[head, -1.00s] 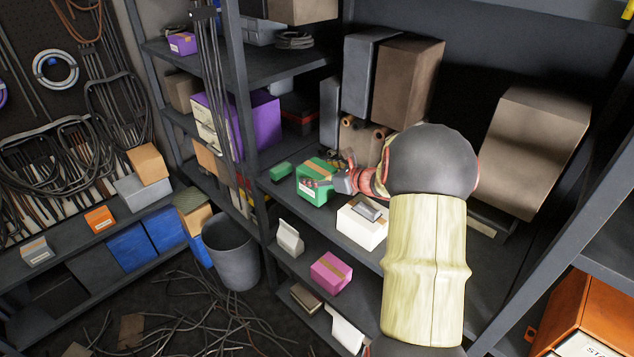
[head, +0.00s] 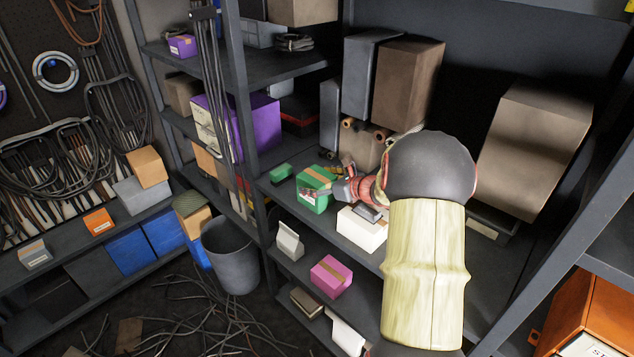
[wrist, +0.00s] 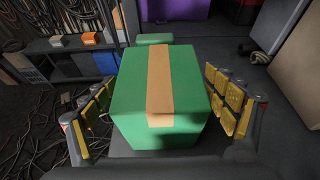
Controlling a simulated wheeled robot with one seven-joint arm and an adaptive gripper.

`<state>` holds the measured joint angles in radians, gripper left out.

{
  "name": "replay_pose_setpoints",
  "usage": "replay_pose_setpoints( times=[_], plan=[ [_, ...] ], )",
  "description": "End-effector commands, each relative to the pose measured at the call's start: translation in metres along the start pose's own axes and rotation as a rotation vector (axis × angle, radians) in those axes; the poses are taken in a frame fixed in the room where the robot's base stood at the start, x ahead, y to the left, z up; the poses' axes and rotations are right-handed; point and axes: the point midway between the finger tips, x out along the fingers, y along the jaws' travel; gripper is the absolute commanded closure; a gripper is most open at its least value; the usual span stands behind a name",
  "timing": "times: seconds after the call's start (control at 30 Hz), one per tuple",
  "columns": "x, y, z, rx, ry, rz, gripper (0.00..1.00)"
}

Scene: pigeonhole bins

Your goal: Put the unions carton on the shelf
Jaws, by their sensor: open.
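A green carton (head: 314,190) with a tan tape strip stands near the front left of the middle shelf board (head: 345,246). It is probably the unions carton, but I cannot read its label. In the wrist view the green carton (wrist: 185,125) fills the middle. My gripper (head: 328,180) is open, with its yellow-padded fingers on the left and right of the carton. In the wrist view, gaps show between the fingers of my gripper (wrist: 158,108) and the carton's sides. Part of the carton's front is hidden by a finger in the head view.
A small green box (head: 281,173) lies left of the carton. A white box (head: 360,232) stands close on its right, below my wrist. Large brown (head: 405,85) and grey (head: 366,75) boxes stand behind. A pink box (head: 331,276) and a white carton (head: 289,240) are one level lower.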

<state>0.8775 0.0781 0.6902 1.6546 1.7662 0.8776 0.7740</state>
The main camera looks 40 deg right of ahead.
Motion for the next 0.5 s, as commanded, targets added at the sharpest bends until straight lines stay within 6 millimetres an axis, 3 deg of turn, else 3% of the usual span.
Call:
replay_pose_setpoints(
  times=[0.27, 0.5],
  plan=[
    [-0.003, 0.000, 0.005, 0.000, 0.000, 0.000, 0.14],
    [-0.045, -0.001, 0.006, 0.001, -0.001, -0.003, 0.14]
  ],
)
